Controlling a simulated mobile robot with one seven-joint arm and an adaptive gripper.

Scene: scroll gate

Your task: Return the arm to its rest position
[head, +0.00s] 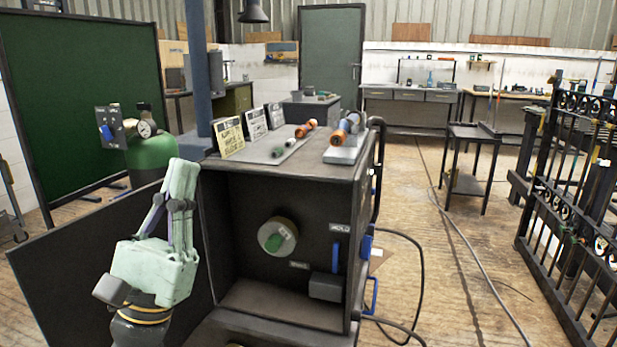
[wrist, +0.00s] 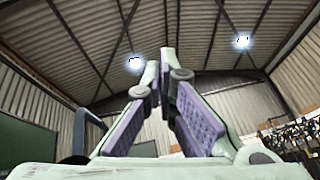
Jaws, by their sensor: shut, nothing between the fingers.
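My gripper (head: 183,180) is at the left in the head view, pale green with purple inner pads, pointing upward. Its fingers are shut, with nothing between them. It stands in front of the left edge of a dark open-fronted cabinet, apart from anything it could hold. In the wrist view the gripper (wrist: 165,62) points up at the ceiling, and its fingertips meet near the middle.
The dark cabinet (head: 340,197) holds a round spool (head: 278,235); bottles and signs stand on top. A green gas cylinder (head: 151,150) with a gauge is behind my gripper. A black iron gate (head: 575,200) stands right. Cables cross the open floor between.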

